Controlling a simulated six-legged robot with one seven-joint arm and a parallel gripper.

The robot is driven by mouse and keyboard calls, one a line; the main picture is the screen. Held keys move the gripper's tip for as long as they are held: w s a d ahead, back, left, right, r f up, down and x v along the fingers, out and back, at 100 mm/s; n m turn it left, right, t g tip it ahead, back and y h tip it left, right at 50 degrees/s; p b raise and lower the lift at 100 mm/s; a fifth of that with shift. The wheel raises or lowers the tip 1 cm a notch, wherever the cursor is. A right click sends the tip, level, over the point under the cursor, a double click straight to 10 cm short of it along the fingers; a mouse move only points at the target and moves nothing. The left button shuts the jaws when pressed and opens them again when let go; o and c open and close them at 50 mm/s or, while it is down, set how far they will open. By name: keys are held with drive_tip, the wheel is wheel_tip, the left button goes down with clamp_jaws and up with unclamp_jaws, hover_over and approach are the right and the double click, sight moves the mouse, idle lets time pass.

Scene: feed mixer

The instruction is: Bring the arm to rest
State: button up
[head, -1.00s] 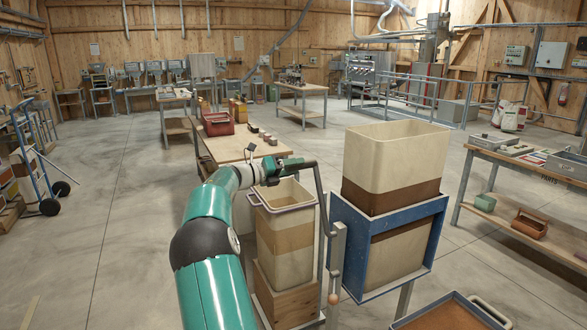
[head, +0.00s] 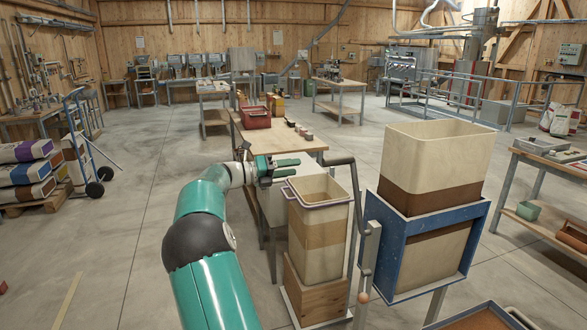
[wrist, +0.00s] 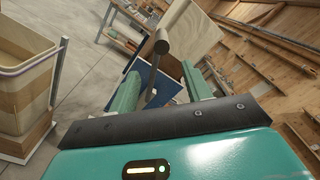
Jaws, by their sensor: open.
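My gripper (head: 288,167) is open and empty at the end of my teal arm. It is above the back left of the cream bin (head: 320,235) with the grey-lilac rim. In the wrist view my gripper (wrist: 163,85) shows its two teal fingers apart. A dark crank handle (wrist: 162,42) appears beyond and between them. In the head view the crank (head: 355,195) stands to the right of the fingertips with a gap. The arm is stretched forward from the bottom of the head view.
A tall cream hopper in a blue frame (head: 382,245) stands right of the crank. A wooden table (head: 270,140) with a red crate (head: 256,118) is behind the gripper. A hand truck (head: 85,150) and stacked sacks (head: 25,172) are at left.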

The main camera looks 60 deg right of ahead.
idle(0.4)
drive_tip(key=a+f+m+t+y, duration=0.2)
drive_tip(key=a+m+t+y, duration=0.3)
drive_tip(key=a, duration=1.1)
drive_tip(key=a+f+m+t+y, duration=0.15)
drive_tip(key=a+m+t, duration=0.5)
drive_tip(key=a, duration=0.95)
drive_tip(key=s+a+f+m+t+y, duration=0.1)
drive_tip(key=s+a+m+t+y, duration=0.1)
drive_tip(key=a, duration=0.7)
drive_tip(key=s+a+f+m+t+y, duration=0.2)
drive_tip(key=s+a, duration=0.3)
drive_tip(key=a, duration=0.4)
drive_tip(key=s+a+f+m+t+y, duration=0.2)
drive_tip(key=s+a+m+y, duration=0.1)
drive_tip(key=a, duration=0.6)
drive_tip(key=shift+s+a+f+m, duration=0.15)
drive_tip(key=shift+s+a+m, duration=0.2)
drive_tip(key=shift+s+m, duration=0.25)
drive_tip(key=shift+w, duration=0.1)
drive_tip(key=shift+c, duration=1.4)
drive_tip(key=shift+d, duration=0.1)
